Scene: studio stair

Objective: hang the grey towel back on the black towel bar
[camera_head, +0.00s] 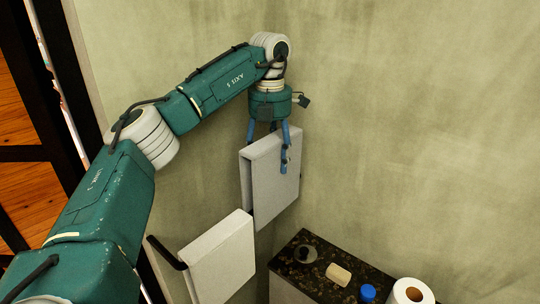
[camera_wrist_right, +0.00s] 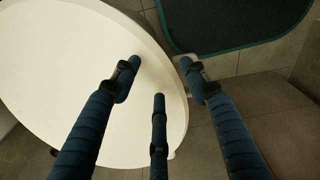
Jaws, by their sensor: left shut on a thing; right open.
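The grey towel (camera_head: 272,188) hangs folded and roughly upright from my left gripper (camera_head: 278,148) in the head view, near the wall corner. The blue fingers of that gripper are shut on its top edge. A black towel bar (camera_head: 167,252) shows at the lower left; most of it is hidden behind a paler, whitish towel (camera_head: 220,262) draped over it. The grey towel is behind and above the pale one, to its right; I cannot tell whether it touches the bar. My right gripper (camera_wrist_right: 160,85) is open and empty in the right wrist view.
A dark speckled counter (camera_head: 290,264) at the lower right holds a glass (camera_head: 306,254), a soap-like bar (camera_head: 339,275), a blue-capped item (camera_head: 368,292) and a paper roll (camera_head: 411,292). Below the right gripper are a round white surface (camera_wrist_right: 70,70) and a dark mat (camera_wrist_right: 235,20).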

